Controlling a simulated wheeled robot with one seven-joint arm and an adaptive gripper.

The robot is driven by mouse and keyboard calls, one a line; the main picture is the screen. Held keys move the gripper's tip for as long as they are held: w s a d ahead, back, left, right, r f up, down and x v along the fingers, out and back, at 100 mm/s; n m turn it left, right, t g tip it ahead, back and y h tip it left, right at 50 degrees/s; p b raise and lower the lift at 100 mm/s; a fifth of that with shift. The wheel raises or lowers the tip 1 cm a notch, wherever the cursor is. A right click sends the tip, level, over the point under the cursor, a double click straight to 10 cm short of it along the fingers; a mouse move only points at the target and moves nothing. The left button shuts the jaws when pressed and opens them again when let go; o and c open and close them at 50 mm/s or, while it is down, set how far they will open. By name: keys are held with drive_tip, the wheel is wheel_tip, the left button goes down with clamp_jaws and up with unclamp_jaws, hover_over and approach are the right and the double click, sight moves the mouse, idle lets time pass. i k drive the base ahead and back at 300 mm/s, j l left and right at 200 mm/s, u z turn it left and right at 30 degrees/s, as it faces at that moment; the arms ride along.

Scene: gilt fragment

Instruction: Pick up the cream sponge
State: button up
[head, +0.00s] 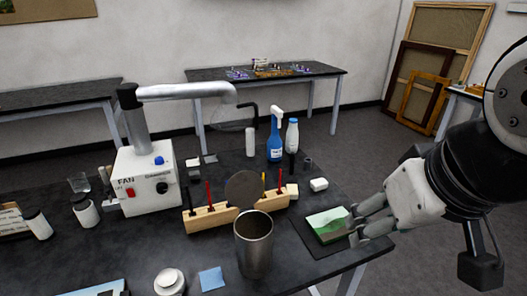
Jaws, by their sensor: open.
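My gripper (356,225) is at the right, over the right edge of the dark table (290,268). Its fingers are apart and nothing shows between them. A small whitish block (319,184) lies on the table behind and left of my gripper, clear of the fingers. A more cream block (292,191) sits just left of it, by the right end of a wooden rack (210,219). Either block could be the cream sponge; I cannot tell which at this size.
A green and pale piece (327,221) lies on a dark mat (336,245) beside my fingertips. A metal cup (254,245) stands in front of the rack. Blue (275,141) and white (292,135) bottles stand behind the blocks. A fan unit (147,185) stands left.

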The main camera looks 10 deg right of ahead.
sight(292, 190)
drive_tip(key=k, duration=0.2)
drive_tip(key=i+j, duration=0.2)
drive_tip(key=i, duration=0.3)
drive_tip(key=i+j+u, duration=0.15)
drive_tip(key=i, duration=0.35)
